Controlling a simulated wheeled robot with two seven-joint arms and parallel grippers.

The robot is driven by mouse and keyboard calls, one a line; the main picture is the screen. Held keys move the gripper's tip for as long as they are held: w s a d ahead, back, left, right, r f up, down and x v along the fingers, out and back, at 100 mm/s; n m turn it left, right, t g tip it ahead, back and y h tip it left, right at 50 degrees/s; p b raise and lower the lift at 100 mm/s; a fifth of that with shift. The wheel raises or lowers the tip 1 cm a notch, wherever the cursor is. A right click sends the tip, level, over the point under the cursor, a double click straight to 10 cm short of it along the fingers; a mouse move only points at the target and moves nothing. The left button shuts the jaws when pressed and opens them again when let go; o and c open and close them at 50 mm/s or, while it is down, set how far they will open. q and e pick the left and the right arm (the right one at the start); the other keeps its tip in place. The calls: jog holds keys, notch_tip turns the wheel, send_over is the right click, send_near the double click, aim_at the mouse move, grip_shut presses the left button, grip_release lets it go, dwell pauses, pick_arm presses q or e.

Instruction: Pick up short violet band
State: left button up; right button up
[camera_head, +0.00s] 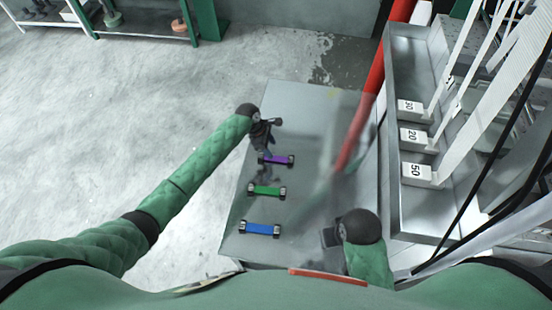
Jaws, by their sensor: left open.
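The short violet band (278,160) lies on the grey table, with dark clips at both ends. It is the farthest from me of three bands in a column. My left gripper (267,142) is open just beyond and above the violet band, close to its left part. I cannot tell whether the fingers touch it. Nothing shows between the fingers. My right gripper (330,237) is low over the table at the near right, and its jaws are too unclear to judge.
A green band (266,190) and a blue band (260,229) lie nearer on the table (310,100). A slanted red pole (368,105) stands right of the bands. A metal trough (393,150) with blocks numbered 30, 20 and 50 and white webbing is at the right.

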aim_at(276, 159)
pick_arm(q)
jog(key=shift+s+d+f, duration=0.1)
jog(key=shift+d+f, duration=0.05)
jog(key=shift+f, duration=0.55)
jog(key=shift+a+p+x, duration=0.2)
jog(key=shift+p+x, duration=0.1)
jog(key=shift+x, duration=0.85)
jog(key=shift+a+p+x, duration=0.15)
jog(key=shift+p+x, duration=0.1)
jog(key=shift+x, duration=0.95)
jog(key=shift+f, duration=0.1)
pick_arm(e)
jog(key=f, duration=0.3)
jog(key=w+f, duration=0.1)
jog(key=f, duration=0.1)
jog(key=shift+a+f, duration=0.15)
jog(key=shift+f, duration=0.05)
pick_arm(q)
jog(key=shift+c, duration=0.2)
jog(key=c, duration=1)
